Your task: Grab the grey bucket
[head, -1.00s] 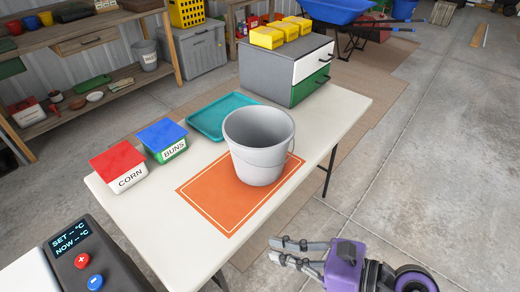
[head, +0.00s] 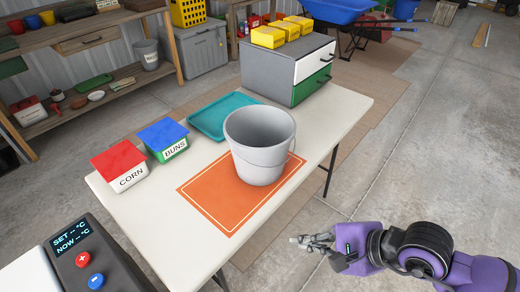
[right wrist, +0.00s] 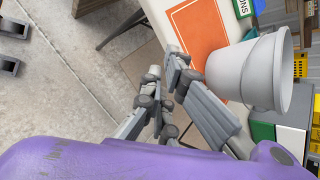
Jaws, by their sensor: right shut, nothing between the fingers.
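The grey bucket (head: 262,150) stands upright on the orange mat (head: 212,203) on the white table (head: 150,225). It also shows in the right wrist view (right wrist: 248,72), to the right of the fingers. My right gripper (head: 296,240) is off the table's right edge, below and right of the bucket in the head view, apart from it. Its fingers are shut and empty; they also show in the right wrist view (right wrist: 166,62). My left gripper is in neither current view.
A teal tray (head: 205,125) lies behind the bucket. A grey drawer cabinet (head: 265,75) stands at the table's far end. Boxes labelled CORN (head: 120,172) and BUNS (head: 165,141) are at left. A control panel (head: 88,255) is at lower left. Floor right of the table is clear.

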